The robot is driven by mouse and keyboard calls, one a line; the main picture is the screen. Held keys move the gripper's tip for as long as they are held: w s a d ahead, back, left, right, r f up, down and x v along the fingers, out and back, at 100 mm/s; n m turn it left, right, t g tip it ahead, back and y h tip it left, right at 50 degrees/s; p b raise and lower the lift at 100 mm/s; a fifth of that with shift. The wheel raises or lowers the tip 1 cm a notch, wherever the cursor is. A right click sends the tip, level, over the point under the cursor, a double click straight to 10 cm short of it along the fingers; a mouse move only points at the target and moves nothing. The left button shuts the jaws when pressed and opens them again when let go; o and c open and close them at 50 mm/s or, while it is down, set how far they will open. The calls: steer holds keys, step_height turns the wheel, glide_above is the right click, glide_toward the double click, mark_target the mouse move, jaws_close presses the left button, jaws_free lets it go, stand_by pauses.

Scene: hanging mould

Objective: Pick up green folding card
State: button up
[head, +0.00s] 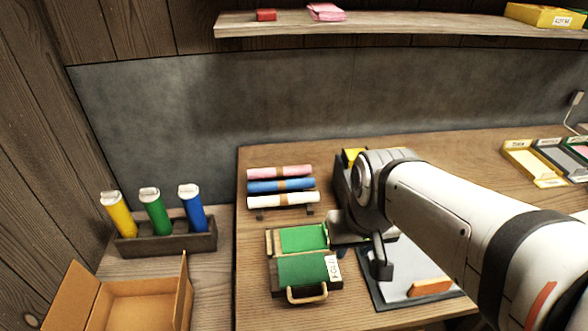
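Green card-like panels lie in a wooden and dark holder (275,280) on the table, left of my gripper. The rear green panel (302,238) lies near the back of the holder. The front green panel (302,270) has a white label (334,268) at its right and a pale looped handle (307,295) at its front. I cannot tell whether the two panels are one folding card. My gripper (368,256) hangs just right of the holder, above a grey board. Its fingers are partly hidden, and I cannot tell whether they are open.
Pink, blue and white rolls (281,186) lie on a rack behind the holder. The grey board (400,290) carries an orange block (430,287). Yellow, green and blue tubes stand in a dark stand (168,238) at left, above an open cardboard box (140,290). A shelf (400,27) runs overhead.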

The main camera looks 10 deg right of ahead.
steer(key=shift+a, duration=0.15)
steer(key=g+p, duration=0.3)
steer(key=p, duration=0.1)
glide_toward(304, 236)
steer(key=s+d, duration=0.1)
steer(key=d, duration=0.4)
step_height(304, 236, down, 7)
steer(key=shift+w+d+r+p, duration=0.1)
steer(key=shift+d+r+p, duration=0.05)
steer(key=shift+p, duration=0.4)
steer(key=shift+c, duration=0.4)
jaws_close()
